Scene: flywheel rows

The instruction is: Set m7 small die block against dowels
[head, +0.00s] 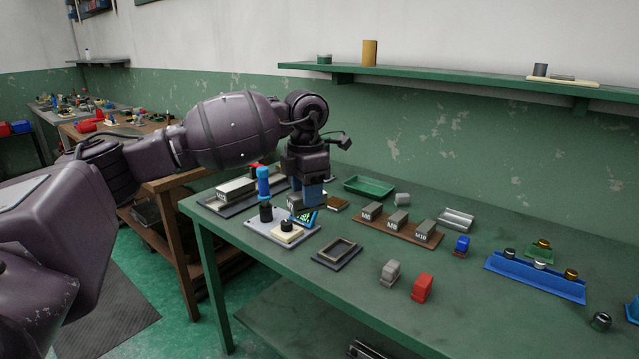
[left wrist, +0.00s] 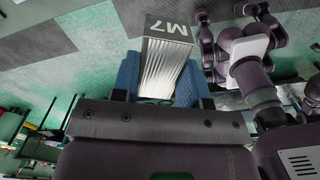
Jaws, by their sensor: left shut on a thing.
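My left gripper (head: 311,198) has blue fingers and hangs over the left part of the green bench. It is shut on the m7 small die block (left wrist: 168,52), a grey block marked M7, which sits between the blue fingers in the left wrist view. Below the gripper in the head view is a light grey plate (head: 262,229) with a blue-handled part (head: 263,182), a black knob and a cream block (head: 287,233) with a black knob. I cannot make out the dowels. The gripper hides part of the plate's far side. My right gripper does not show.
A brown rack (head: 432,238) holds blocks marked M6, M8 and M10. A dark open frame (head: 337,253) lies in front. Grey (head: 390,271) and red (head: 422,287) blocks stand near the front. A green tray (head: 369,185) lies behind. A blue rack (head: 533,278) is at right.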

